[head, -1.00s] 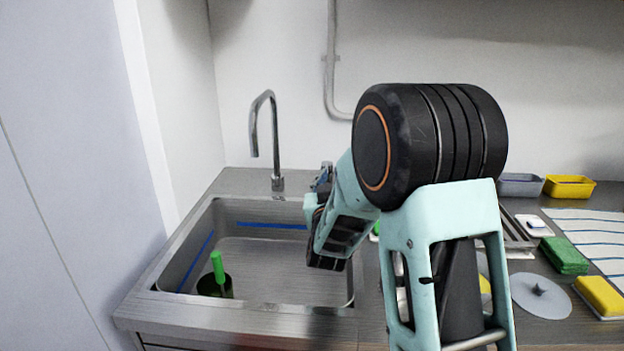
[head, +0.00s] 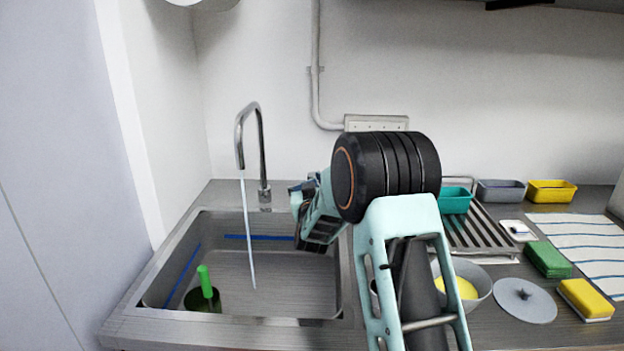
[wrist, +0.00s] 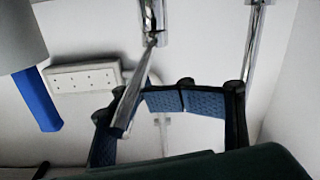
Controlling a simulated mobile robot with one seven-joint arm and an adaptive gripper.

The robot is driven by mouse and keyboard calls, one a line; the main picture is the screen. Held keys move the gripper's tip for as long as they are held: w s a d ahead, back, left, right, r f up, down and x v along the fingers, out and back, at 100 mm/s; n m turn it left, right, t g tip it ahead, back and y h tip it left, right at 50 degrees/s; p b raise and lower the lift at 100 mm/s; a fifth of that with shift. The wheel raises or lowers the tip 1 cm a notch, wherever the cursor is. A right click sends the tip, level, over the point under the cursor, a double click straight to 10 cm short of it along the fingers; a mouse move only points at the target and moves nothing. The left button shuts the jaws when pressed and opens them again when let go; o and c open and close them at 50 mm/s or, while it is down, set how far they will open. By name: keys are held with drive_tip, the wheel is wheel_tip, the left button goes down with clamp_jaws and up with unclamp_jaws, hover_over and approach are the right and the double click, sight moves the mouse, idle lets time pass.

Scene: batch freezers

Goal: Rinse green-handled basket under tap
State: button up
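The green-handled basket (head: 203,296) is a small dark green vessel with an upright bright green handle. It stands in the left front of the sink (head: 150,295). The tap (head: 262,150) stands behind the sink, and a thin water stream (head: 248,230) falls from its spout into the basin, right of the basket and apart from it. My gripper (head: 297,188) is right of the tap's base, well away from the basket. In the wrist view its blue-padded fingertips (wrist: 183,101) look drawn together with nothing between them. A chrome bar (wrist: 135,92) crosses close to the fingers; I cannot tell if they touch.
A drying rack (head: 480,235), a bowl with a yellow thing (head: 475,285), a grey lid (head: 525,300) and green and yellow sponges (head: 548,259) lie right of my arm. Several small tubs (head: 551,191) stand along the back. A wall rises left of the sink.

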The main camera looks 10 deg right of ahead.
drive_tip(key=shift+w+f, duration=0.4)
drive_tip(key=shift+f, duration=0.25)
drive_tip(key=shift+o, duration=0.5)
drive_tip(key=shift+d, duration=0.1)
drive_tip(key=shift+r, duration=0.2)
drive_tip(key=c, duration=0.8)
drive_tip(key=shift+w+r, duration=0.1)
drive_tip(key=shift+r, duration=0.05)
clamp_jaws()
